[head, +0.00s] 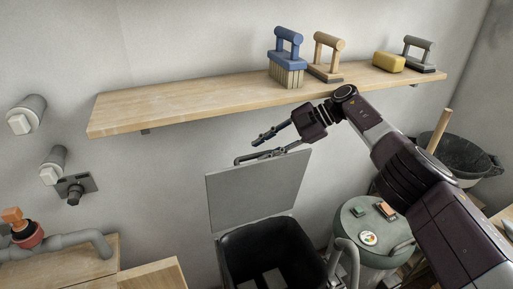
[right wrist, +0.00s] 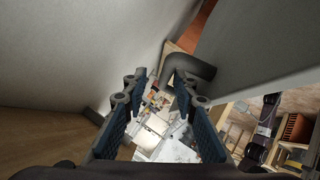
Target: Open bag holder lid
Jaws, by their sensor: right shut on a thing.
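The bag holder (head: 232,250) is a dark open bin at the bottom centre of the head view. Its flat grey lid (head: 255,188) stands steeply raised behind the opening. My right gripper (head: 258,146) is at the lid's top edge, shut on the dark lid handle. In the right wrist view the curved handle (right wrist: 190,68) shows by the fingertips, beside the grey lid panel (right wrist: 255,50). The exact contact with the fingers is partly hidden. My left gripper is not in view.
A wooden shelf (head: 185,105) above carries a blue brush (head: 287,62), other tools and a yellow sponge (head: 388,62). A round green-grey stool (head: 355,222) stands right of the bin. A black bucket (head: 465,158) is at right. Wall pipes (head: 75,247) are at left.

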